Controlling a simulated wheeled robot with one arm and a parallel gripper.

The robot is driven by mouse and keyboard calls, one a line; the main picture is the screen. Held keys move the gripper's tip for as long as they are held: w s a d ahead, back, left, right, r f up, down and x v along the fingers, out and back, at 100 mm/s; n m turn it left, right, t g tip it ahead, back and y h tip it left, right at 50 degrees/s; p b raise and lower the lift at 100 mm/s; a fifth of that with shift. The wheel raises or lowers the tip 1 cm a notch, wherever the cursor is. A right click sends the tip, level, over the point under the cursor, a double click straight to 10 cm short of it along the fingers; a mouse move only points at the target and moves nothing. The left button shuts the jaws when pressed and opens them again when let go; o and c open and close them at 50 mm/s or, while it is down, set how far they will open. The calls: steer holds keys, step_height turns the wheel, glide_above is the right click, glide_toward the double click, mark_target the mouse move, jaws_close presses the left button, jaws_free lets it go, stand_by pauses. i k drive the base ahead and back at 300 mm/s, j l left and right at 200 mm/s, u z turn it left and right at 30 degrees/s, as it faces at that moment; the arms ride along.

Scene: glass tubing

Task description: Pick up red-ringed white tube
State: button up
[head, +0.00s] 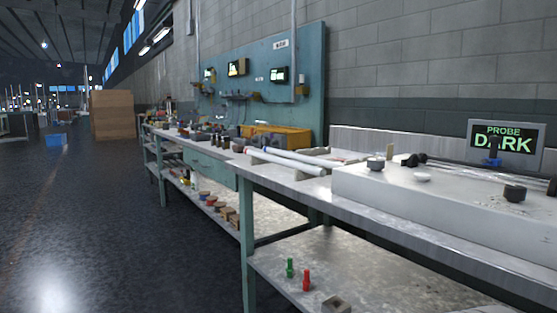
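White tubes (285,161) lie side by side near the left end of the nearer workbench (225,164). They run slantwise across its top. A small reddish mark shows close to the right end of the rear tube, but it is too small to tell whether it is a ring. My gripper is not in view.
A raised white slab (430,205) with dark knobs and clear rods takes up the bench's right part. A "PROBE DARK" screen (505,143) stands behind it. Green (290,268) and red (306,280) pieces stand on the lower shelf.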

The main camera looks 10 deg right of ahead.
mark_target(311, 169)
steer(key=i+j+z, duration=0.1)
steer(key=j, duration=0.25)
steer(key=i+j, duration=0.25)
steer(key=i+j+z, duration=0.15)
steer(key=j, duration=0.25)
